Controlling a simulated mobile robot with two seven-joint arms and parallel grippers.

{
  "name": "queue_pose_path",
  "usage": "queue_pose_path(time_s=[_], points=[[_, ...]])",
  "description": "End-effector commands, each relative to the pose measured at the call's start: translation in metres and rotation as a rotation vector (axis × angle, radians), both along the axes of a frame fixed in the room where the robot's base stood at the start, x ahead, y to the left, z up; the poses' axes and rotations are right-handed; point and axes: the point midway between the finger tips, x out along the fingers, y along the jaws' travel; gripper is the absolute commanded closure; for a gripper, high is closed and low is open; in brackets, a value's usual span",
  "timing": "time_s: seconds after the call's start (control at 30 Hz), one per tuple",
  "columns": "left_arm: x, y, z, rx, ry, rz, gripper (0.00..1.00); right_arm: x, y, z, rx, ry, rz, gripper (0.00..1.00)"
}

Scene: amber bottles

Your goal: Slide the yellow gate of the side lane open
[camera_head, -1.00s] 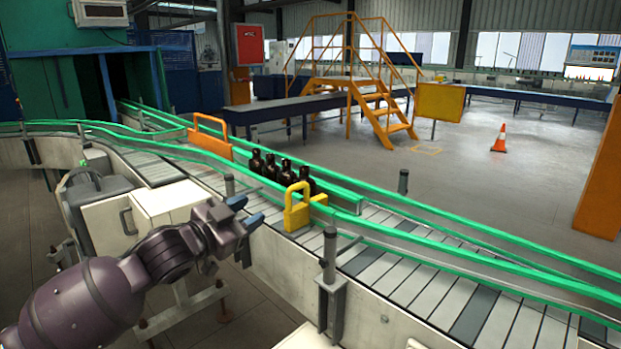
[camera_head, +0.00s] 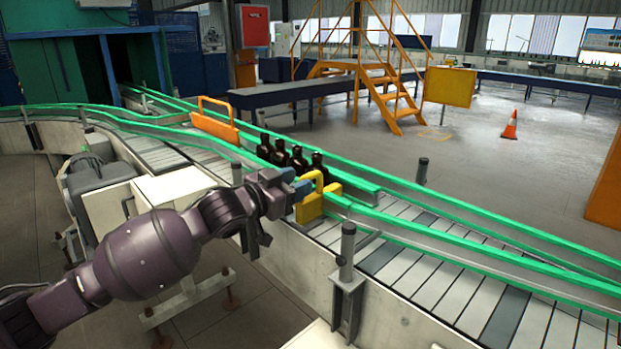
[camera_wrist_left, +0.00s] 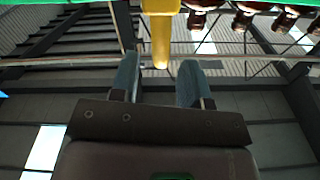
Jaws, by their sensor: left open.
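In the left wrist view the yellow handle (camera_wrist_left: 160,38) points down toward the gap between the two open fingers (camera_wrist_left: 159,78). I cannot tell whether the fingers touch it. The bottles hang into the top right of that view (camera_wrist_left: 245,15). My right gripper is not in view.
An orange gate (camera_head: 215,122) stands farther back on the conveyor. Green guide rails (camera_head: 470,238) run along the lane. A dark-capped post (camera_head: 347,245) stands at the near rail, right of the gripper. The slats right of the yellow gate are clear.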

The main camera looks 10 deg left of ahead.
Motion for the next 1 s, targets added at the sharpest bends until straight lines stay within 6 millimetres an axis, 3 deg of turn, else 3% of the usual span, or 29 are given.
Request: queue_pose_path(time_s=[0.3,0.73,1.0], points=[[0.032,-0.021,-0.001,0.001,0.001,0.000,0.58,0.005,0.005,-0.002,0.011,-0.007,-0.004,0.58],[0.038,-0.024,0.000,0.001,-0.001,0.000,0.58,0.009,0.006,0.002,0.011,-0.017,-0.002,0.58],[0.037,-0.024,0.000,0.002,0.000,0.001,0.99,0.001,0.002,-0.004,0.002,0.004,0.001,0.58]])
